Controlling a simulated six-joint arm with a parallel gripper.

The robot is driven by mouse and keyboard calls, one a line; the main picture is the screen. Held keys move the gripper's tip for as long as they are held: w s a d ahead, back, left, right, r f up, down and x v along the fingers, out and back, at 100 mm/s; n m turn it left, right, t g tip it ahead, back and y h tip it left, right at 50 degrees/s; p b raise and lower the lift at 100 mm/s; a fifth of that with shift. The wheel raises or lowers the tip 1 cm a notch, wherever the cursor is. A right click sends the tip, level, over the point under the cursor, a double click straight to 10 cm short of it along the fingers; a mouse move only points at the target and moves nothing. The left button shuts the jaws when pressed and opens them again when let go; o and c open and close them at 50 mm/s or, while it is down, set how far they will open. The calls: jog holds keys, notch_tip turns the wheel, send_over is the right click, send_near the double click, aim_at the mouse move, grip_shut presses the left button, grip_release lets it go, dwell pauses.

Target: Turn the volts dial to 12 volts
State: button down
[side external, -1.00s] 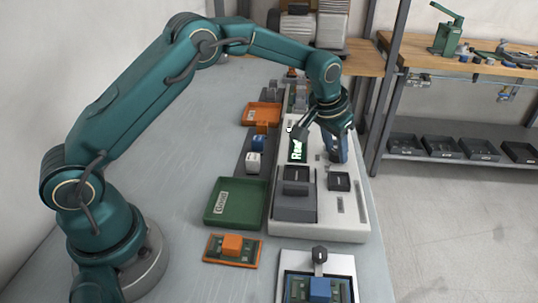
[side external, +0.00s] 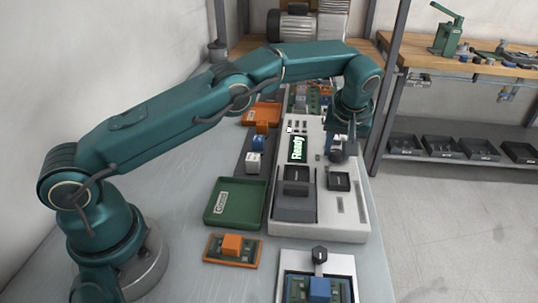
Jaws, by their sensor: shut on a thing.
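The white test unit (side external: 345,215) stands on the bench with a lit green screen (side external: 298,149) reading "Ready". My gripper (side external: 342,149) points down over the right side of the unit, to the right of the screen. It is shut on a small dark round knob (side external: 336,156), which I take to be the volts dial. The fingers and arm partly cover the knob. Its markings and pointer are too small to read, so I cannot tell which voltage it is at.
A dark clamp block (side external: 296,188) and a small black socket (side external: 339,181) sit nearer on the unit. To its left are a green tray (side external: 214,218), an orange tray (side external: 262,110) and small cubes. Another board fixture (side external: 345,265) lies in front.

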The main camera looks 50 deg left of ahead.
aim_at(337, 153)
jog(key=shift+n, duration=0.5)
dwell(0.4)
jog(key=c, duration=0.5)
grip_release()
jog(key=v, duration=0.2)
jog(key=shift+s+d+r, duration=0.1)
jog(key=shift+d+r, duration=0.05)
jog(key=shift+r, duration=0.2)
jog(key=shift+s+d+r, duration=0.2)
jog(key=shift+r, duration=0.05)
jog(key=s+d, duration=0.2)
jog(key=d, duration=0.1)
jog(key=s+d, duration=0.2)
jog(key=s, duration=0.1)
jog(key=s+d, duration=0.2)
jog(key=d, duration=0.1)
jog(key=shift+s+d+f, duration=0.1)
jog(key=shift+s+d, duration=0.2)
jog(key=shift+d, duration=0.1)
